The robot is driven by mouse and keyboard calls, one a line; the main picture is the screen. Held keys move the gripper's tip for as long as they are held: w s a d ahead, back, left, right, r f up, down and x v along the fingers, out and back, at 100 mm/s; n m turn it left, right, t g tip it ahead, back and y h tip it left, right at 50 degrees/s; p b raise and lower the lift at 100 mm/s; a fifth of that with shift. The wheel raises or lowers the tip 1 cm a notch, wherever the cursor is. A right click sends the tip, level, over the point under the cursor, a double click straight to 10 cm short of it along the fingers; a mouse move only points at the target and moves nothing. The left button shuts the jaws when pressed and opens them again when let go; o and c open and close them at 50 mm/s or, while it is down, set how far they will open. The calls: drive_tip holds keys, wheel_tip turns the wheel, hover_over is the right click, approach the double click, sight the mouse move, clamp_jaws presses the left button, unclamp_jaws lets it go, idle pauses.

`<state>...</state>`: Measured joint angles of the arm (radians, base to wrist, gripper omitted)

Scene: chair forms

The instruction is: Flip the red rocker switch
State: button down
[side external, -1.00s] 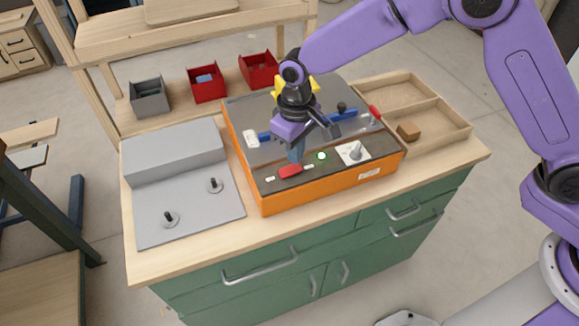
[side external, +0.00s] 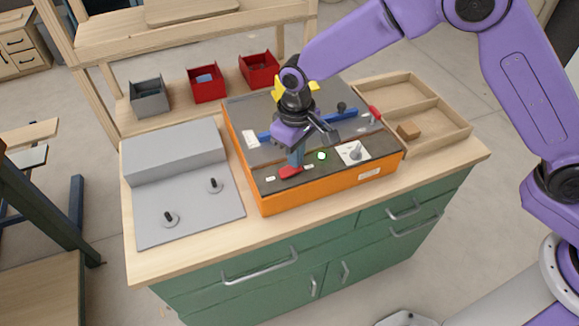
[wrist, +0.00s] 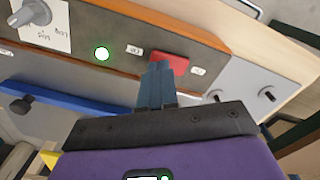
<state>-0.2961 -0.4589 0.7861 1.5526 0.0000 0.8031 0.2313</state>
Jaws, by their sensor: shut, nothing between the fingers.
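The red rocker switch (side external: 290,172) sits on the dark front panel of an orange-sided console (side external: 320,192), between two small white labels. It also shows in the wrist view (wrist: 172,61). My gripper (side external: 296,161) is shut and empty, pointing down. In the wrist view its closed blue-grey fingertips (wrist: 158,68) overlap the near left part of the switch. They are at or just above it; I cannot tell whether they touch. The fingers hide part of the switch. A lit green lamp (side external: 322,156) is right of the switch in the side view.
A white plate with a grey knob (side external: 354,152) is right of the lamp. A blue bar (side external: 342,118) and a red-handled part (side external: 375,112) lie farther back. A grey fixture with two pegs (side external: 190,215) is left. A wooden tray (side external: 440,115) is right.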

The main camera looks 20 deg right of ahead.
drive_tip(key=shift+f, duration=0.75)
idle(0.4)
drive_tip(key=shift+r, duration=3.55)
drive_tip(key=s+d+r+n, duration=0.3)
drive_tip(key=s+d, duration=1.1)
drive_tip(key=s+d+r+n, duration=0.3)
drive_tip(key=s+d+r, duration=0.1)
drive_tip(key=s+d, duration=1)
drive_tip(key=shift+s+d+r+n, duration=0.15)
drive_tip(key=shift+d+r+n, duration=0.05)
drive_tip(key=shift+d+n, duration=0.1)
